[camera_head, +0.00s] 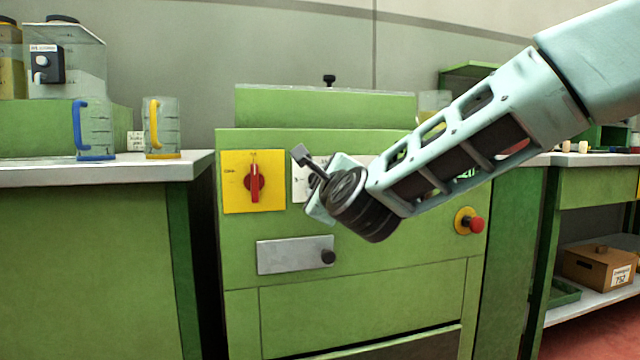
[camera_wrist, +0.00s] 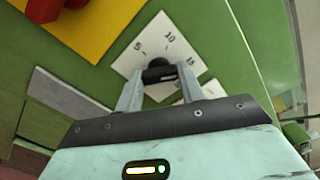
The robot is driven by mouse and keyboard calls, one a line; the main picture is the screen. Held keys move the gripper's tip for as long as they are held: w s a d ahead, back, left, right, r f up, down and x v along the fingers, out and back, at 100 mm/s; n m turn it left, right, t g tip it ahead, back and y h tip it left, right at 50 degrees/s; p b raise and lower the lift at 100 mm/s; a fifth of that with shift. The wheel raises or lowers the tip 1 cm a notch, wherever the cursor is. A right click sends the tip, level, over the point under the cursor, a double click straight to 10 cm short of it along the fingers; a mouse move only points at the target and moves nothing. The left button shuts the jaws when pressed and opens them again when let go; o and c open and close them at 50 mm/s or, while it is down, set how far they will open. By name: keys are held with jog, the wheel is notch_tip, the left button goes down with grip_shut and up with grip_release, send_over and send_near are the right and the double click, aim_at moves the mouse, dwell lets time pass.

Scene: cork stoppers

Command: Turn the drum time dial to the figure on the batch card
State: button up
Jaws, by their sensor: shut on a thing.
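The time dial is a black knob (camera_wrist: 158,72) on a white square plate (camera_wrist: 150,38) with the figures 5, 10 and 15 around it in the wrist view. In the head view the plate (camera_head: 298,188) is partly hidden behind my gripper. My gripper (camera_wrist: 160,82) is shut on the knob, one finger on each side. The knob's pointer is too hidden to read. No batch card figure can be read. Another white label (camera_wrist: 192,92) shows partly behind the right finger.
Left of the dial is a red rotary switch (camera_head: 254,183) on a yellow plate. A red stop button (camera_head: 474,225) is at the right. Below is a metal plate (camera_head: 290,256) with a black knob. Two jugs stand on the left bench (camera_head: 185,170).

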jog(key=o, duration=1)
jog(key=s+d+p, duration=0.3)
jog(key=s+p, duration=0.1)
jog(key=s, duration=1.3)
jog(key=shift+d, duration=0.2)
